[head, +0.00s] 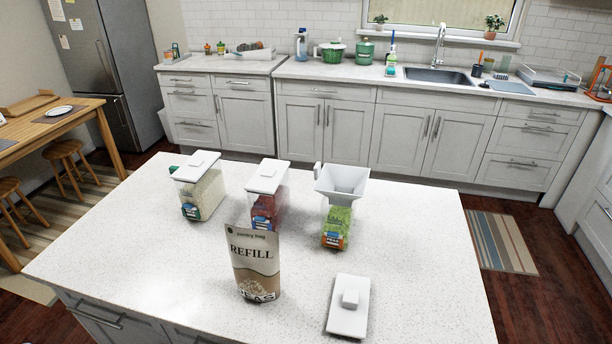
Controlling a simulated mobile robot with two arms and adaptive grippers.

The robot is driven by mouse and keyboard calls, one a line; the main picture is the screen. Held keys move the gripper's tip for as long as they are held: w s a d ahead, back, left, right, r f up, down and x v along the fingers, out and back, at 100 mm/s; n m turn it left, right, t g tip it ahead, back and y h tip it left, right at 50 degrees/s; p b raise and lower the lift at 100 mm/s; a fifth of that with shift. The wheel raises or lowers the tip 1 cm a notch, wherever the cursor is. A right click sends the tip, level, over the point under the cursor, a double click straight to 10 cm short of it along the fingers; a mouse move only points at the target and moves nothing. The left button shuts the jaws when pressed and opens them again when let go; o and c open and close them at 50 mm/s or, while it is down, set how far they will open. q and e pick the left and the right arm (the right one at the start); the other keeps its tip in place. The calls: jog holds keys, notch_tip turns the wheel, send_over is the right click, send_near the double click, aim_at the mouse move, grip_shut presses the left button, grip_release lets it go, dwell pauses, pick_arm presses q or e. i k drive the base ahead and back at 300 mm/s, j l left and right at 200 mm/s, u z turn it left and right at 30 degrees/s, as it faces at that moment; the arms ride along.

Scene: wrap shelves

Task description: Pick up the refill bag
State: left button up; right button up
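The refill bag (254,264) stands upright near the front middle of the white island counter (140,240). On the right, a container with green contents (338,222) has a white funnel (342,181) on top. A loose white lid (348,308) lies at the front right. Neither of my grippers is in view.
The island counter is clear to the left and right of the containers. A striped rug (500,242) lies on the floor at the right. A wooden table (55,124) with stools stands at the left. Cabinets with a sink (437,76) line the back wall.

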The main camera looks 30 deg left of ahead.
aim_at(254, 255)
jog(key=u, duration=1.2)
